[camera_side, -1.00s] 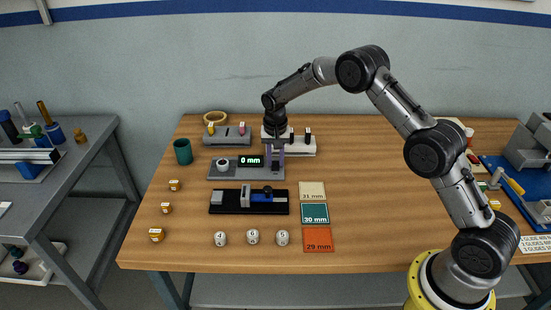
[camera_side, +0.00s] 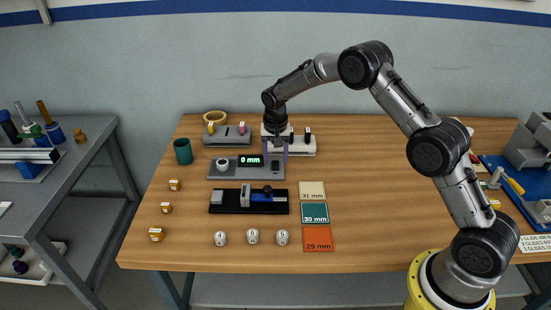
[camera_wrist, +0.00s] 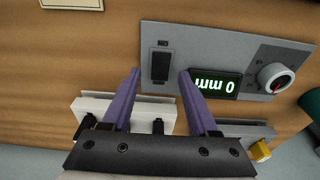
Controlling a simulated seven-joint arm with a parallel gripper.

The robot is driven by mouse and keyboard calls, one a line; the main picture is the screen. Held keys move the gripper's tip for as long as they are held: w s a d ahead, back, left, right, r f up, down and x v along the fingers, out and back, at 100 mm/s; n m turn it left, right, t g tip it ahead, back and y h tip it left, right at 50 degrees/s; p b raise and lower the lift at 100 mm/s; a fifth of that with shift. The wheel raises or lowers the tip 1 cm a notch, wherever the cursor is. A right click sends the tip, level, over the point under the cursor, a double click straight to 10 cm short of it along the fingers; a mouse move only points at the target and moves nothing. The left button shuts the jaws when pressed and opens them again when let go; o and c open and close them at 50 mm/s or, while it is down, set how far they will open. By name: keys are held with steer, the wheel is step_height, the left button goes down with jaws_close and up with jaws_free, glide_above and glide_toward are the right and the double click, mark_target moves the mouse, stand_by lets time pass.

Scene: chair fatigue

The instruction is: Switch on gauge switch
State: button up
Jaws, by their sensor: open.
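The gauge (camera_side: 233,174) is a flat grey panel at the back of the table. It has a white knob (camera_side: 222,164), a display (camera_side: 250,161) reading 0 mm in green-white, and a black rocker switch (camera_side: 275,166) at its right end. In the wrist view the switch (camera_wrist: 160,66) sits by the panel edge, beside the display (camera_wrist: 216,84) and the knob (camera_wrist: 275,77). My gripper (camera_wrist: 160,73) is open and empty, pointing down, with its purple fingers on either side of the switch. It also shows in the side view (camera_side: 276,158). Whether the fingertips touch the panel is unclear.
Behind my gripper stands a white block with black pegs (camera_side: 303,146). A grey stand (camera_side: 227,138) with coloured pieces and a green cup (camera_side: 183,151) are to the left. A black sliding fixture (camera_side: 226,208) lies in front.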

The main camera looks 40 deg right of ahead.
mark_target(275, 169)
step_height(275, 169, up, 13)
steer(key=s+a, duration=0.1)
steer(key=shift+f, duration=0.15)
steer(key=shift+s+a, duration=0.1)
